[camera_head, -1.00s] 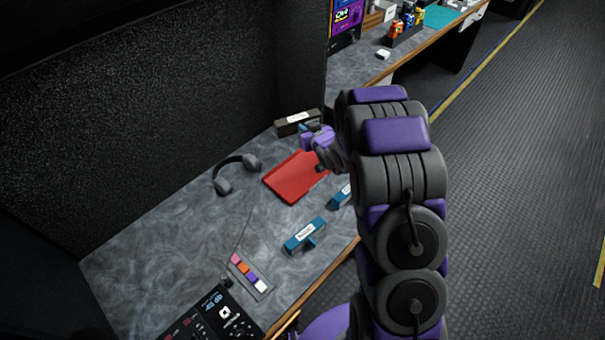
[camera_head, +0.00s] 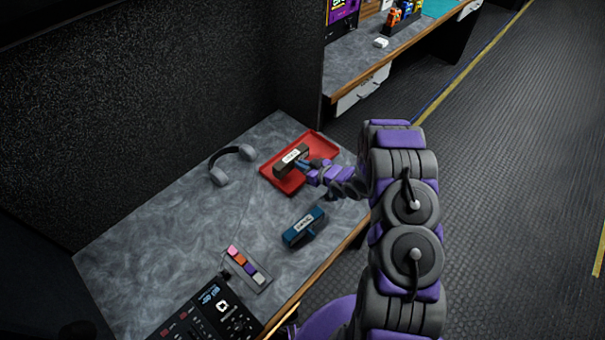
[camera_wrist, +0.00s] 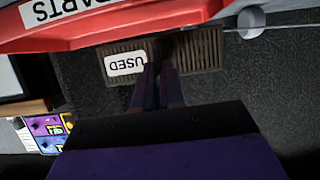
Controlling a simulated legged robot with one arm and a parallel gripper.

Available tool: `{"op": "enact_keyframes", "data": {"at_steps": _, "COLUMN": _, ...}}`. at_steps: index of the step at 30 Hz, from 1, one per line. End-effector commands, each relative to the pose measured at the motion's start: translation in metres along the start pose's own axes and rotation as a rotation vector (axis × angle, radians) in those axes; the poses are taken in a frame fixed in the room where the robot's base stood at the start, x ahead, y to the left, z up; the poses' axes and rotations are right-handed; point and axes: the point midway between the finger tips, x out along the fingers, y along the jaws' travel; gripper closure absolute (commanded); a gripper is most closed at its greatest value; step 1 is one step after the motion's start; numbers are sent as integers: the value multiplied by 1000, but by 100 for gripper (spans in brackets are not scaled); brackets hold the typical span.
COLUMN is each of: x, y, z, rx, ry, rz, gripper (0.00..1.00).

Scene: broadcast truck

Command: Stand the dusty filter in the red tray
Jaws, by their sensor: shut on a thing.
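The dusty filter (camera_head: 291,158) is a dark brown block with a white label. My gripper (camera_head: 306,167) is shut on it from its right side. The filter is over the red tray (camera_head: 320,144), within its outline in the head view; I cannot tell whether it touches the tray floor. In the wrist view the filter (camera_wrist: 200,50) shows its pleated face and a label reading "USED", with my gripper's fingers (camera_wrist: 160,70) against it. The red tray's wall (camera_wrist: 150,25) with a "PARTS" label also shows there.
A blue filter-like block (camera_head: 303,227) with a white label stands nearer on the counter. Grey headphones (camera_head: 232,165) lie left of the tray. A colour-button strip (camera_head: 246,268) and a control panel (camera_head: 210,315) are at the front. The counter's left-middle is clear.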

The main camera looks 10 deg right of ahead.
Motion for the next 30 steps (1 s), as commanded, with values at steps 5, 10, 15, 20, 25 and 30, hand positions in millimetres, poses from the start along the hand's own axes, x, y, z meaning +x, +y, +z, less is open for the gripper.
{"op": "enact_keyframes", "data": {"at_steps": 5, "x": 7, "y": -1, "z": 17, "rx": 3, "ry": -1, "rz": 0, "gripper": 100}}
{"op": "enact_keyframes", "data": {"at_steps": 10, "x": 16, "y": -1, "z": 38, "rx": 3, "ry": -1, "rz": -1, "gripper": 100}}
{"op": "enact_keyframes", "data": {"at_steps": 15, "x": 16, "y": -1, "z": 40, "rx": 0, "ry": -1, "rz": -1, "gripper": 100}}
{"op": "enact_keyframes", "data": {"at_steps": 20, "x": 16, "y": -1, "z": 40, "rx": 1, "ry": 0, "rz": 0, "gripper": 100}}
{"op": "enact_keyframes", "data": {"at_steps": 25, "x": 17, "y": -1, "z": 41, "rx": 1, "ry": -1, "rz": 0, "gripper": 79}}
{"op": "enact_keyframes", "data": {"at_steps": 30, "x": 17, "y": -1, "z": 41, "rx": 1, "ry": -1, "rz": 0, "gripper": 66}}
